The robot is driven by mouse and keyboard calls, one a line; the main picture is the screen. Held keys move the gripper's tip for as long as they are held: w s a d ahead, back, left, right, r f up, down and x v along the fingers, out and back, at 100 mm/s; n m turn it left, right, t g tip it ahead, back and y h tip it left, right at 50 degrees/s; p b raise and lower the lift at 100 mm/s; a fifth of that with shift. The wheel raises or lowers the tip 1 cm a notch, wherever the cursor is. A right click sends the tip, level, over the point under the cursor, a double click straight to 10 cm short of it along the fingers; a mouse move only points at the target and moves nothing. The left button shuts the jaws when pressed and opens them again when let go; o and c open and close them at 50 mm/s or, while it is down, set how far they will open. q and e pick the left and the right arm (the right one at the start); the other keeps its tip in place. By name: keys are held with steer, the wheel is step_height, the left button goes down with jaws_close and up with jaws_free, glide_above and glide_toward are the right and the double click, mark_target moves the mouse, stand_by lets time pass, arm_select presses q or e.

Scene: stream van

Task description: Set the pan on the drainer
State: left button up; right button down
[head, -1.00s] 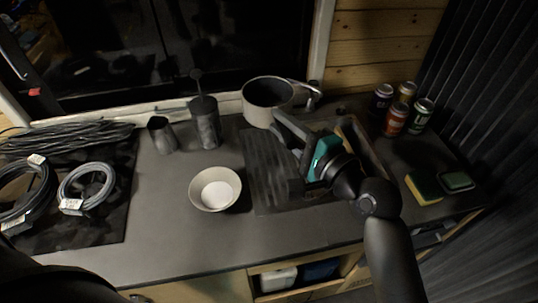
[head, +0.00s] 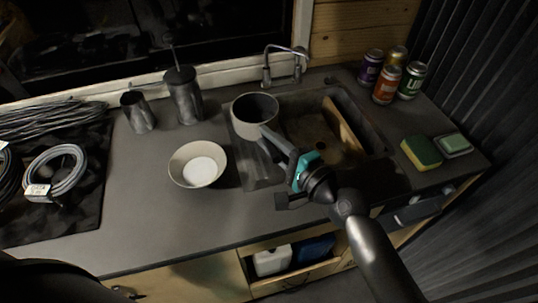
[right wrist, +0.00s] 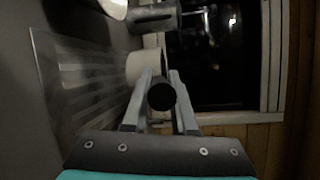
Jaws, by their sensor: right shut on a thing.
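The pan (head: 255,118) is a pale, round pot with a dark inside, upright at the back end of the ribbed drainer (head: 256,172), left of the sink. I cannot tell whether its base touches the drainer. My right gripper (head: 274,138) reaches in from the front right and is shut on the pan's handle, which it mostly hides. In the right wrist view the dark round handle end (right wrist: 161,96) sits between the two fingers, with the pale pan wall (right wrist: 143,66) beyond and the ribbed drainer (right wrist: 88,88) to the left. My left gripper is out of view.
The sink basin (head: 310,135) is right of the pan, with the tap (head: 284,62) behind. A white bowl (head: 197,165) is left of the drainer, a dark canister (head: 183,96) and cup (head: 138,112) behind it. Cans (head: 387,84) and a sponge (head: 421,152) stand right.

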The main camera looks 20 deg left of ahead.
steer(key=shift+f+b, duration=1.1)
steer(key=shift+f, duration=0.75)
steer(key=shift+f, duration=0.2)
steer(key=c, duration=0.7)
jaws_free()
steer(key=shift+r, duration=0.25)
steer(key=v, duration=0.5)
steer(key=b+v, duration=0.1)
steer(key=v, duration=0.5)
steer(key=shift+f, duration=0.2)
steer(key=shift+s+d+r, duration=0.2)
steer(key=shift+s+d, duration=0.15)
steer(key=shift+d, duration=0.1)
